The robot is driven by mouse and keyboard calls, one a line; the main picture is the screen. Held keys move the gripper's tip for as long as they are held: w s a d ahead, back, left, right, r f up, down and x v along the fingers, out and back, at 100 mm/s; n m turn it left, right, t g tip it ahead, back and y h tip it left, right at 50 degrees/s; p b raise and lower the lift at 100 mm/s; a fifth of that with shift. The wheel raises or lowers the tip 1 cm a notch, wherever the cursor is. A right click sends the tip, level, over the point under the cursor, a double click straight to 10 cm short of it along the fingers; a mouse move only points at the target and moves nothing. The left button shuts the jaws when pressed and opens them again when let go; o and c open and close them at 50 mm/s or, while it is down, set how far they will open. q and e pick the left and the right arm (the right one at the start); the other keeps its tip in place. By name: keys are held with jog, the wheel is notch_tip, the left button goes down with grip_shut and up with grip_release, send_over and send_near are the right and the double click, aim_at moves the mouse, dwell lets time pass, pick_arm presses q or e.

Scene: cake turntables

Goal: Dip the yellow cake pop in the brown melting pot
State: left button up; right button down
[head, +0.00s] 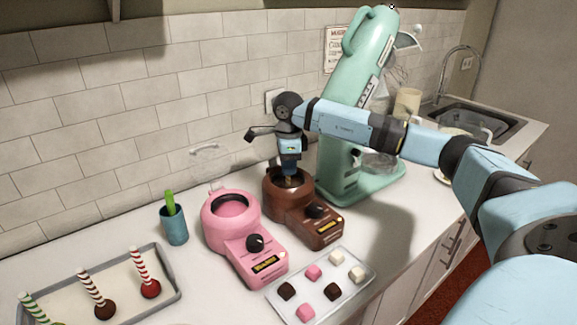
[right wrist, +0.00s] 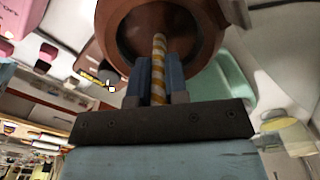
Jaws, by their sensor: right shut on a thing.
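The brown melting pot (head: 280,205) stands on the counter, right of the pink pot. My right gripper (head: 291,173) points down over its opening, with the fingertips at about rim height. In the right wrist view, the gripper (right wrist: 159,70) is shut on the yellow-and-white striped stick of the yellow cake pop (right wrist: 159,46). The stick runs into the opening of the brown pot (right wrist: 125,25). The cake end is hidden, so I cannot tell how deep it sits. My left gripper is not in view.
A pink melting pot (head: 220,236) stands close on the left. A tray of small square sweets (head: 355,291) lies in front. A tray with other cake pops (head: 172,272) is at the lower left, near a blue cup (head: 174,226). A green mixer (head: 355,100) stands behind right.

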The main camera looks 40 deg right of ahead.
jog(key=shift+r+p, duration=0.9)
jog(key=shift+r, duration=0.55)
jog(key=shift+r+p, duration=0.9)
jog(key=shift+r, duration=0.45)
